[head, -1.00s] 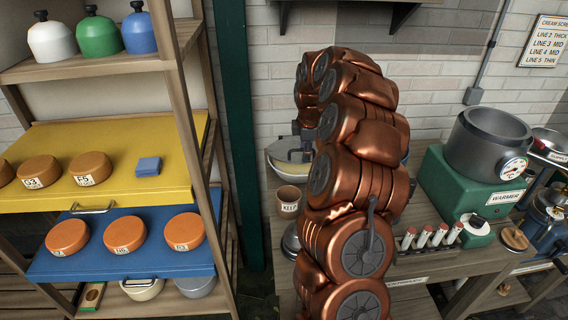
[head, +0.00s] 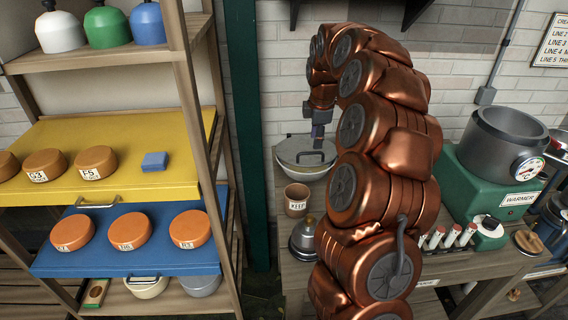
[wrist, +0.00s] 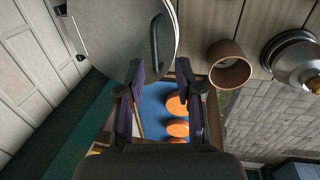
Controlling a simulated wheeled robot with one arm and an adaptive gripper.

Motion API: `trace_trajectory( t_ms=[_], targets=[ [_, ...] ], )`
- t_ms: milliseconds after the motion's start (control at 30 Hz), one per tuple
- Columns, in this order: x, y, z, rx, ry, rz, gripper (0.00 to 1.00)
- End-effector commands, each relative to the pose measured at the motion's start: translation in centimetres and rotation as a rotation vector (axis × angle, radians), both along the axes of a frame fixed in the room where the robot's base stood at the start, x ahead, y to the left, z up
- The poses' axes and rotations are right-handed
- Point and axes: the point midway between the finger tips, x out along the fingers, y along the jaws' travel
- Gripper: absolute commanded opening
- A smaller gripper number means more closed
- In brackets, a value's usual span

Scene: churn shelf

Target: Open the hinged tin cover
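The round tin with its grey hinged cover (head: 304,148) stands on the wooden bench near the wall, left of my arm. The cover looks shut. In the wrist view the cover (wrist: 105,35) fills the upper left. Its dark bar handle (wrist: 157,42) stands near the edge on my side. My gripper (wrist: 161,72) is open and empty; the handle shows ahead of the gap between its fingertips, with no contact visible. In the head view my gripper (head: 318,138) points down over the cover, and the exact gap to the handle cannot be told.
A brown KEEP cup (head: 296,200) and a metal domed thing (head: 306,238) stand in front of the tin. The green warmer (head: 490,185) with its pot is to the right. The shelf (head: 195,80) with yellow and blue boards is to the left. A brick wall is behind.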

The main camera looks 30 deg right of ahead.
Motion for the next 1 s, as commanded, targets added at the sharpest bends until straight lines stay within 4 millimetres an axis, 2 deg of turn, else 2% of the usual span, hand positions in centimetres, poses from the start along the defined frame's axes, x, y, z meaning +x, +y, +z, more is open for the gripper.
trace_trajectory(
  t_ms=[267,467,1000],
  targets=[
    [-0.8,2.7,0.8,0.025,0.002,-0.028,0.35],
    [-1.7,5.4,1.2,0.051,0.009,-0.062,0.35],
    [-5.9,12.9,2.3,0.11,0.043,-0.183,0.35]
  ],
)
